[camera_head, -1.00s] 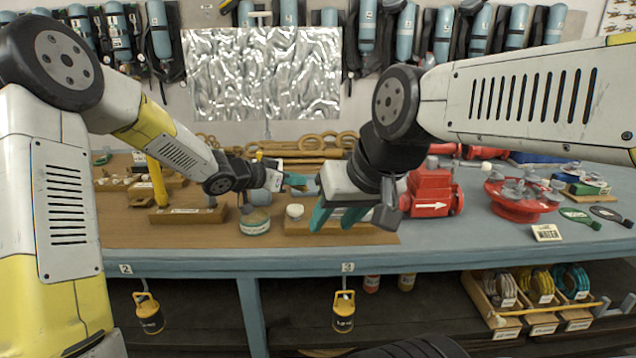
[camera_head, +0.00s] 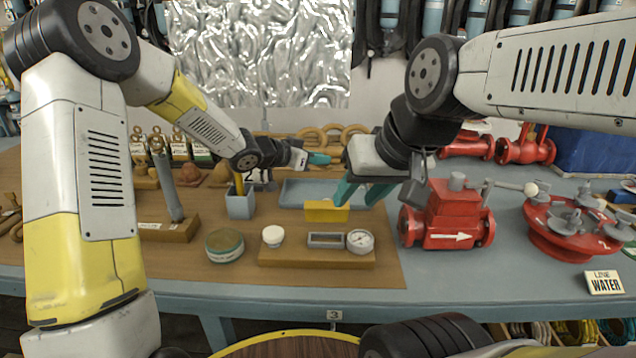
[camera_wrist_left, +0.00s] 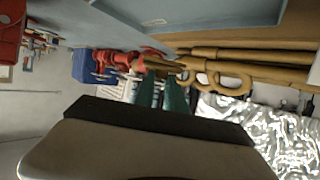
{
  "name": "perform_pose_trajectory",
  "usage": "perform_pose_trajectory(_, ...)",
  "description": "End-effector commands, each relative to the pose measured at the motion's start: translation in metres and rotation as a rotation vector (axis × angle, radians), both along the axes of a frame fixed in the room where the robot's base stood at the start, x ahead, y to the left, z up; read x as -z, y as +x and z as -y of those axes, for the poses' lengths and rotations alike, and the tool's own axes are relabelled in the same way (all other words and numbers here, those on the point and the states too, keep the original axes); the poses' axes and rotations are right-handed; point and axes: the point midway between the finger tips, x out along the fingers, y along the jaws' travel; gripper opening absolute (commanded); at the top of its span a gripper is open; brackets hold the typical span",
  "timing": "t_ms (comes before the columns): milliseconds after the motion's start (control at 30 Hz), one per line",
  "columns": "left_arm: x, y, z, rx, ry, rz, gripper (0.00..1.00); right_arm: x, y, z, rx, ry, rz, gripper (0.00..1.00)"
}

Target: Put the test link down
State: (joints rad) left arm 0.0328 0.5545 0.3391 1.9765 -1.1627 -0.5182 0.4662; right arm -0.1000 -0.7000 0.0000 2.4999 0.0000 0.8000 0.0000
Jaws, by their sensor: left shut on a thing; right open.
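My left gripper (camera_head: 320,158) is shut, raised over the back of the bench. In the left wrist view its teal fingers (camera_wrist_left: 160,85) close on a small tan piece (camera_wrist_left: 160,64), taken as the test link. Its outline blends with the tan rings behind it, and the head view does not show it clearly. My right gripper (camera_head: 362,194) is open and empty, pointing down above the bench, left of the red valve. Below it a wooden block (camera_head: 310,258) carries a grey rectangular frame (camera_head: 325,240) and a round gauge (camera_head: 360,241).
A yellow piece (camera_head: 327,211) stands in front of a blue-grey tray (camera_head: 295,186). A white knob (camera_head: 272,235), a round tin (camera_head: 224,245) and a blue-grey cup (camera_head: 240,204) are left. The red valve (camera_head: 450,220) stands close on the right. Brown mat (camera_head: 330,281) lies bare in front.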

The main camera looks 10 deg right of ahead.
Motion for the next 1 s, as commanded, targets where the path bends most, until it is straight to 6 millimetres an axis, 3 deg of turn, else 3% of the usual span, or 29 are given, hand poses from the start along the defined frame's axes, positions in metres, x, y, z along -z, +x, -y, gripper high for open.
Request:
perform_pose_trajectory(200, 0.042, -0.001, 0.000, 0.000, 0.001, -0.004, 0.00, 0.000, 0.000, 0.000, 0.000, 0.000, 0.000, 0.41)
perform_pose_trajectory(433, 0.060, -0.001, 0.000, 0.001, 0.000, -0.003, 0.00, 0.000, 0.000, 0.000, 0.000, 0.000, 0.000, 0.41)
perform_pose_trajectory(600, 0.085, -0.001, 0.000, 0.000, 0.001, -0.004, 0.00, 0.000, 0.000, 0.000, 0.000, 0.000, 0.000, 0.41)
perform_pose_trajectory(967, 0.090, 0.000, 0.000, 0.000, -0.001, -0.001, 0.00, 0.000, 0.000, 0.000, 0.000, 0.000, 0.000, 0.41)
perform_pose_trajectory(1000, 0.091, 0.000, 0.000, 0.000, 0.000, -0.001, 0.18, 0.000, 0.000, 0.000, 0.000, 0.000, 0.000, 0.41)
